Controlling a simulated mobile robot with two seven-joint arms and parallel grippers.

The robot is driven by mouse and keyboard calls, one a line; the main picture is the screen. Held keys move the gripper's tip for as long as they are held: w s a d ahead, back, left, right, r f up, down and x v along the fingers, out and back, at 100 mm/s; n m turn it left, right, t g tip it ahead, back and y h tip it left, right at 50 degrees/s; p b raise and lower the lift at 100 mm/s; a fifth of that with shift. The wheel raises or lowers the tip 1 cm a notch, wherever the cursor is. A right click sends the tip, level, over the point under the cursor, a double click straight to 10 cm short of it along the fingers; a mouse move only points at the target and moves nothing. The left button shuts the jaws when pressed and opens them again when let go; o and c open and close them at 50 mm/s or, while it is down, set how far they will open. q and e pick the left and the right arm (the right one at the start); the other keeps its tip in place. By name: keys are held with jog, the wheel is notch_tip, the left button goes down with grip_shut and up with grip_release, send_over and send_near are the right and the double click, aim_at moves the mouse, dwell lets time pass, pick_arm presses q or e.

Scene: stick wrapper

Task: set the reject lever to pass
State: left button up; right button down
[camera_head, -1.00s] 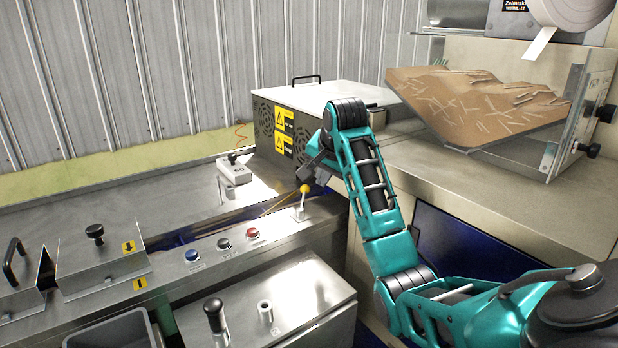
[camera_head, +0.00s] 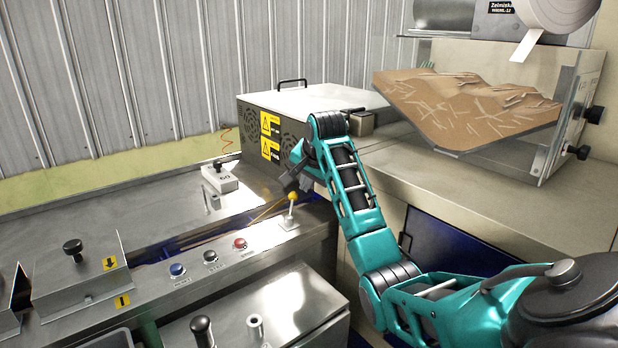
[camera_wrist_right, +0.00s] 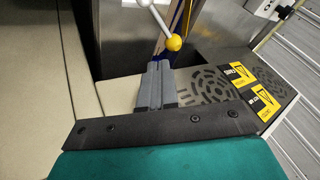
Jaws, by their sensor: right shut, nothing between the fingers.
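The reject lever (camera_head: 290,211) is a short metal stick with a yellow ball knob. It stands on the steel control panel, right of the push buttons, and looks nearly upright in the head view. In the right wrist view the yellow knob (camera_wrist_right: 174,43) is just beyond the fingertips, slightly right of them. My right gripper (camera_head: 288,184) is shut and empty, close above and beside the knob. Its grey fingers also show in the right wrist view (camera_wrist_right: 159,66). A small gap seems to separate fingers and knob; contact cannot be told. My left gripper is out of view. The pass marking is not readable.
A blue button (camera_head: 177,270), a grey button (camera_head: 210,256) and a red button (camera_head: 240,243) sit left of the lever. A vented box (camera_head: 262,140) with yellow warning labels stands behind my gripper. A stick hopper (camera_head: 465,112) is at the right.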

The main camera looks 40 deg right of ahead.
aim_at(291, 207)
jog(key=x, duration=0.4)
jog(key=shift+w+f, duration=0.25)
jog(key=shift+f, duration=0.1)
jog(key=shift+w+d+f, duration=0.15)
jog(key=shift+w+f, duration=0.05)
jog(key=shift+f, duration=0.1)
